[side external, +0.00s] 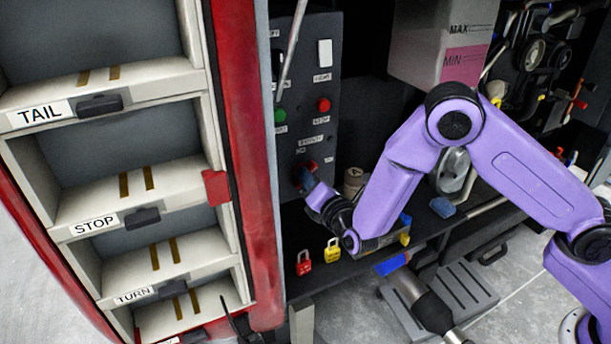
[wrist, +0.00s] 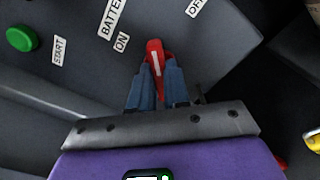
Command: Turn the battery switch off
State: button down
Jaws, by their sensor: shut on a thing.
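The battery switch is a red handle with a white stripe, on the dark control panel (side external: 332,75). In the wrist view the switch (wrist: 153,52) sits between the blue fingers of my gripper (wrist: 156,76), which are shut on it. Its stripe points up the picture and leans slightly left, toward the ON label (wrist: 122,42). The OFF label (wrist: 195,8) is at upper right, cut by the picture edge. In the side view my gripper (side external: 304,178) is at the lower panel and mostly covers the switch; a bit of red shows around the fingers.
A green START button (side external: 280,115) and red STOP button (side external: 323,105) sit above the switch. A red padlock (side external: 304,263) and yellow padlock (side external: 332,250) hang below. A red-edged cabinet with labelled compartments (side external: 95,226) stands left of the panel.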

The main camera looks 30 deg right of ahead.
jog(key=shift+m, duration=1.3)
jog(key=shift+m, duration=1)
jog(key=m, duration=0.4)
jog(key=c, duration=0.9)
grip_release()
jog(key=shift+s, duration=4.5)
